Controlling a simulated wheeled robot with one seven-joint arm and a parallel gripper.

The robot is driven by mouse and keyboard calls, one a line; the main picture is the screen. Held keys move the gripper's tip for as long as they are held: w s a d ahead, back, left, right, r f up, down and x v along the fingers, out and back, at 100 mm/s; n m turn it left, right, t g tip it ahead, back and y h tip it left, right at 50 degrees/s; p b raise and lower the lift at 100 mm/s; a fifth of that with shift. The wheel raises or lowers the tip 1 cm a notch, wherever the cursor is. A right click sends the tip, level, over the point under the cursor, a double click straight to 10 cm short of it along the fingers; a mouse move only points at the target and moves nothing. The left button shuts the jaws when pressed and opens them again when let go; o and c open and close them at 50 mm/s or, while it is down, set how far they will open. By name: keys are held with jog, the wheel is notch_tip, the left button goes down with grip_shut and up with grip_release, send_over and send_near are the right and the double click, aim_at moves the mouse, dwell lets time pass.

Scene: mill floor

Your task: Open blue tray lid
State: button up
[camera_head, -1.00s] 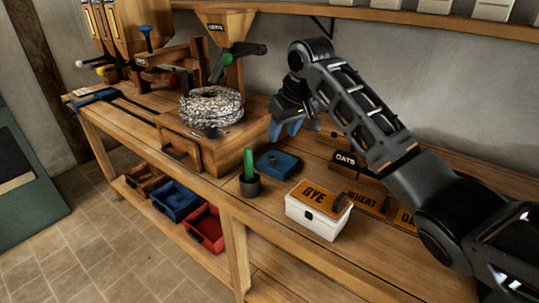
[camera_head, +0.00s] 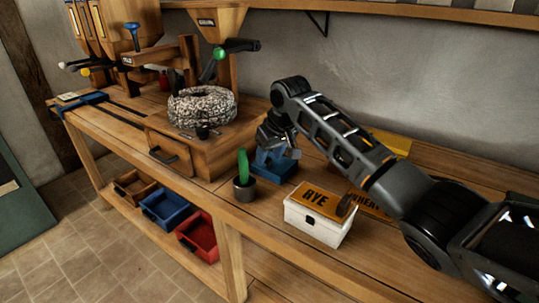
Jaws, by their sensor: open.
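A low blue lidded tray (camera_head: 276,177) sits on the bench, right of the dark cup and behind the white box. The lid appeared closed in the earlier view.
A dark cup (camera_head: 246,191) with a green item stands close by on the left. A white box (camera_head: 317,226) with a RYE plate (camera_head: 318,197) is in front to the right. A millstone (camera_head: 202,106) stands behind left. Open blue (camera_head: 167,208) and red (camera_head: 199,238) bins are below.

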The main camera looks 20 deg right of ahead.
jog(key=shift+w+f, duration=0.1)
jog(key=shift+f, duration=0.2)
jog(key=shift+c, duration=0.5)
grip_shut()
